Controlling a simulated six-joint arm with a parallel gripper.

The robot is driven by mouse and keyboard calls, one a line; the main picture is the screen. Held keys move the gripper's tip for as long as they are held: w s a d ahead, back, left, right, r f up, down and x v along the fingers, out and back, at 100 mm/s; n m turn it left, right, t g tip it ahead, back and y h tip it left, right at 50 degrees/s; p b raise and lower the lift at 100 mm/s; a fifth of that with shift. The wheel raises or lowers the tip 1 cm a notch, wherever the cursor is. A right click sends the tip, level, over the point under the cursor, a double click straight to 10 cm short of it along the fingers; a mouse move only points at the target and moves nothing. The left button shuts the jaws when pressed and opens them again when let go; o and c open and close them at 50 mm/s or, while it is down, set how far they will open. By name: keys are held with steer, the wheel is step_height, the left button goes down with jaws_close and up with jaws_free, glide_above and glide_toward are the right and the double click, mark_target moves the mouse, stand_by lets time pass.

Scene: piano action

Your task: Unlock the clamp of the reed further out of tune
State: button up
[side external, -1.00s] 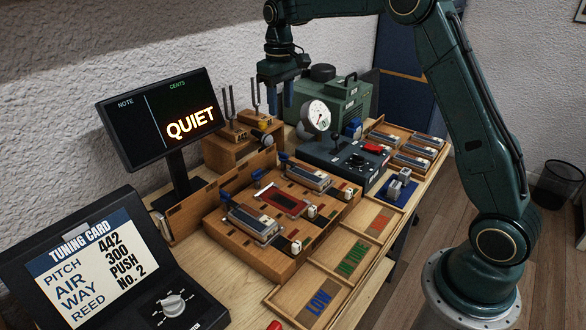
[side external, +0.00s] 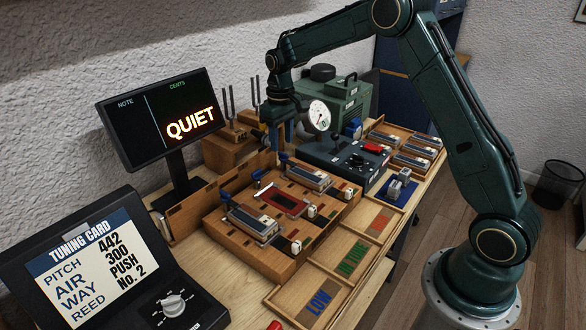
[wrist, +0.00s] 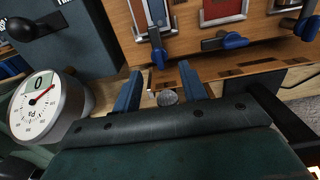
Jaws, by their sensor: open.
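A wooden reed block (side external: 250,245) holds two metal reed units, a near one (side external: 252,222) and a far one (side external: 308,178), with a red plate (side external: 283,200) between them. Blue clamp handles stick out along its back: near (side external: 226,198), middle (side external: 257,176), far (side external: 284,157). In the wrist view, the far handle (wrist: 157,50) points towards my gripper, and the middle handle (wrist: 232,40) lies sideways. My gripper (wrist: 160,88) is open and empty behind the far handle, apart from it; it also shows in the side view (side external: 280,145). The display (side external: 190,122) reads QUIET.
A white dial gauge (side external: 319,115) and dark control box (side external: 350,160) stand right of the block. Tuning forks on a wooden box (side external: 233,150) stand behind. A tuning card (side external: 90,265) is at front left. Labelled trays (side external: 320,300) lie in front; more reeds sit in a tray (side external: 410,160).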

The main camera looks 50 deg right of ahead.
mark_target(282, 152)
steer(key=shift+f, duration=1.75)
jaws_close()
